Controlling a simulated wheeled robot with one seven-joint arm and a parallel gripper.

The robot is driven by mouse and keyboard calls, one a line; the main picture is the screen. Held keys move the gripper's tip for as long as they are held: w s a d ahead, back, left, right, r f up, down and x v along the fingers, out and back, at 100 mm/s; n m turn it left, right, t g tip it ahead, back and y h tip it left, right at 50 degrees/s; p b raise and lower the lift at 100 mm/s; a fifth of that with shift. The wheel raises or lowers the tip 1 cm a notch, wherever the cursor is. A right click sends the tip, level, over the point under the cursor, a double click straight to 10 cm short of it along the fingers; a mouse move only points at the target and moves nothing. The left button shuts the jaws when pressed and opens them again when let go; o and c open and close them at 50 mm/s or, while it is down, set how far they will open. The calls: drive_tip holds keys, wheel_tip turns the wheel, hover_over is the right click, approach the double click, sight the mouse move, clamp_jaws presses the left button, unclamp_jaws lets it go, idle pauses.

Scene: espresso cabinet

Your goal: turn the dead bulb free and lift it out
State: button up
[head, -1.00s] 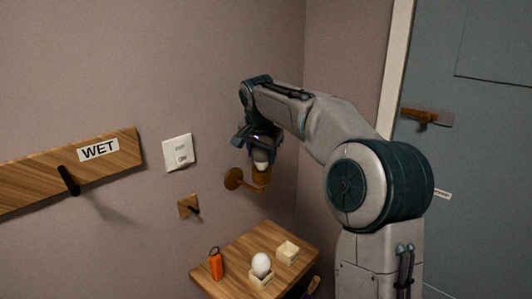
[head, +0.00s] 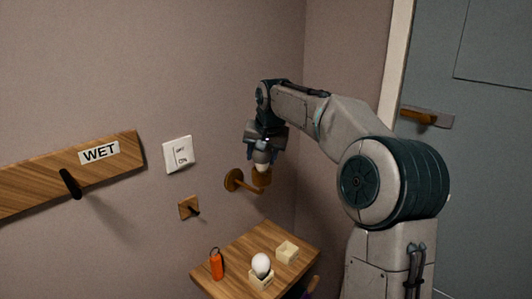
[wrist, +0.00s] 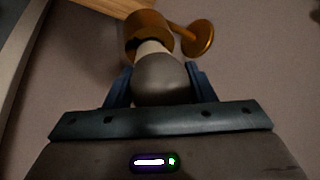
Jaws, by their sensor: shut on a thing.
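The dead bulb (wrist: 162,80) is dull grey in the wrist view, with its pale neck in the brass socket (wrist: 149,27). My gripper (wrist: 160,88) has a blue finger on each side of the bulb and is shut on it. In the head view my gripper (head: 263,155) points down over the wall lamp's socket (head: 261,176), with the bulb (head: 261,157) between its fingers. The bulb's base is hidden inside the socket. A white bulb (head: 261,263) stands in a pale square holder (head: 260,281) on the small wooden table.
An empty pale holder (head: 287,252) and an orange cylinder with a ring (head: 217,266) are on the table (head: 239,250). A wall switch (head: 178,153), a small peg (head: 189,207) and a WET board (head: 99,152) are on the wall left of the lamp. A door (head: 480,160) is at right.

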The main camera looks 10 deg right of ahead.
idle(0.3)
drive_tip(key=shift+a+n+y+p, duration=0.1)
drive_tip(key=shift+n+y+p, duration=0.45)
drive_tip(key=shift+n, duration=0.75)
drive_tip(key=shift+r+n+g+y+p, duration=0.1)
drive_tip(key=shift+n+g+y+p, duration=0.2)
drive_tip(key=shift+n+p, duration=0.15)
drive_tip(key=shift+n, duration=0.75)
drive_tip(key=shift+p, duration=0.3)
